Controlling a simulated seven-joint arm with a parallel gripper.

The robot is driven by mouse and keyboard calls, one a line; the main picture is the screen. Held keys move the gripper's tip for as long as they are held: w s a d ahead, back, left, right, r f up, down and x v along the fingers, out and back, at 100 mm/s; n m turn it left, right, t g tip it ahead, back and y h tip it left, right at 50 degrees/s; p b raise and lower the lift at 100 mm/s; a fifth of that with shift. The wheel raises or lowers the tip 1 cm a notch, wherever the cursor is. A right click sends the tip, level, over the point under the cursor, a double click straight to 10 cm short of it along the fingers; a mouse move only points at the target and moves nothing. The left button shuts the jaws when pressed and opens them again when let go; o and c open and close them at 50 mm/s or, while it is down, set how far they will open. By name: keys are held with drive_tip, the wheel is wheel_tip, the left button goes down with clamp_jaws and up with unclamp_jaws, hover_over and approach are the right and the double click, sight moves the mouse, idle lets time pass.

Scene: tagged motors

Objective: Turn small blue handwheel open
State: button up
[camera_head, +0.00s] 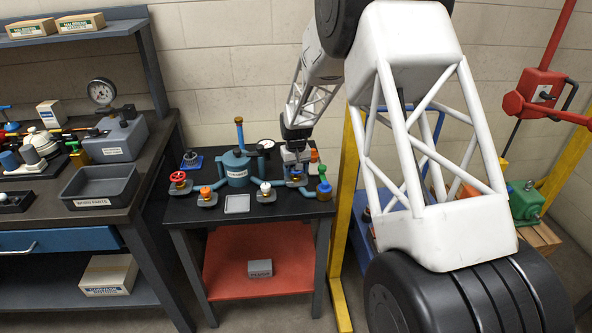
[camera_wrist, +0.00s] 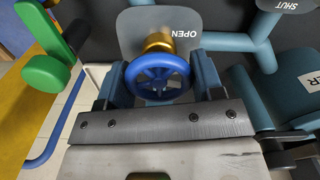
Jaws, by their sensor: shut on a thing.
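The small blue handwheel (camera_wrist: 158,77) shows in the wrist view, with several spokes and a brass stem behind it, in front of a grey plate (camera_wrist: 190,22) marked OPEN. My gripper (camera_wrist: 160,82) has one finger on each side of the wheel, shut on its rim. In the head view my gripper (camera_head: 295,152) is at the right part of the small black table (camera_head: 235,210), and it mostly hides the wheel there.
A teal tank (camera_head: 236,170) with pipes stands left of my gripper. A red handwheel (camera_head: 178,177), an orange knob (camera_head: 205,192) and a white knob (camera_head: 265,188) sit nearby. A green knob (camera_head: 324,187) is close on the right; a yellow post (camera_head: 345,200) stands beyond it.

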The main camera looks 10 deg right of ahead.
drive_tip(key=n, duration=0.4)
drive_tip(key=shift+n, duration=0.3)
drive_tip(key=n, duration=0.4)
drive_tip(key=shift+a+n, duration=0.15)
drive_tip(key=shift+n, duration=0.15)
drive_tip(key=o, duration=0.9)
drive_tip(key=shift+s, duration=0.1)
drive_tip(key=shift+r, duration=0.15)
drive_tip(key=shift+r, duration=3.8)
drive_tip(key=shift+r, duration=0.1)
